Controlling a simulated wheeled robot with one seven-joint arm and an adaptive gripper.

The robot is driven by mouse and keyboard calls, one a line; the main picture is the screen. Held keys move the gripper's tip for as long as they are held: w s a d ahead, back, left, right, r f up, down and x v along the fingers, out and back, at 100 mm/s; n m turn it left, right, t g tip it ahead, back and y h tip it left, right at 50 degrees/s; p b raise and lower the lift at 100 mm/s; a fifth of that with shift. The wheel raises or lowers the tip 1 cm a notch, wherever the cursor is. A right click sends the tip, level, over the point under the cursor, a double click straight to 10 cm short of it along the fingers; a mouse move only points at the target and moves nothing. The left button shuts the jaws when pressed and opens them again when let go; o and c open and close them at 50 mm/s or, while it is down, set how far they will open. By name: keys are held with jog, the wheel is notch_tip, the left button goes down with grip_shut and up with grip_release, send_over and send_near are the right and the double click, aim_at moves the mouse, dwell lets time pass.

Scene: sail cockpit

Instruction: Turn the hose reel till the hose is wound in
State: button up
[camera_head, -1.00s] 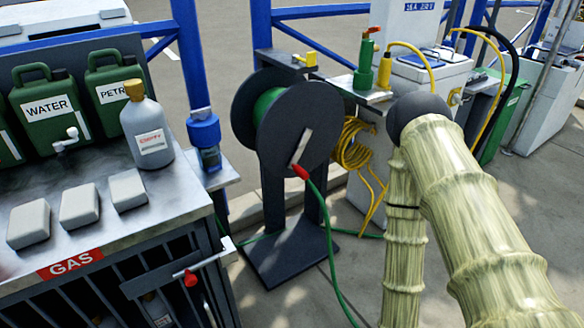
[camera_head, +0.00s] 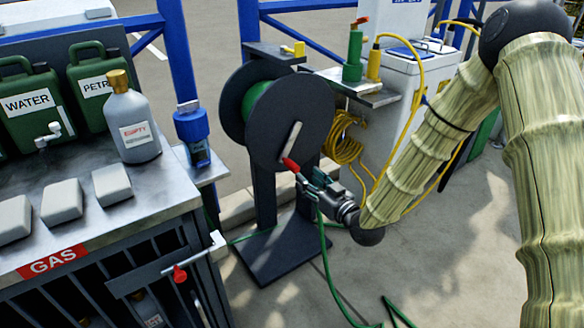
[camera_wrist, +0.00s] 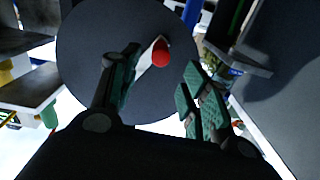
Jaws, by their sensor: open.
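The hose reel (camera_head: 277,131) stands on a dark post and foot plate, with a dark disc facing me and green hose (camera_head: 229,103) showing between its discs. Its pale crank arm points down and ends in a red knob (camera_head: 290,164). The green hose (camera_head: 327,262) runs down and lies on the ground. My gripper (camera_head: 303,176) is beside the red knob at the reel's lower right. In the wrist view the red knob (camera_wrist: 160,53) is just beyond the spread fingers (camera_wrist: 158,85), in line with the gap. Contact cannot be told.
A metal counter (camera_head: 150,190) with jerrycans, a grey bottle (camera_head: 134,125) and blocks is at left. A gas locker with a red-knobbed handle (camera_head: 180,273) is below. The ground at right is open.

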aim_at(297, 170)
jog(key=b+x, duration=0.2)
jog(key=x, duration=0.7)
jog(key=shift+w+a, duration=0.1)
jog(key=shift+w, duration=0.05)
grip_shut()
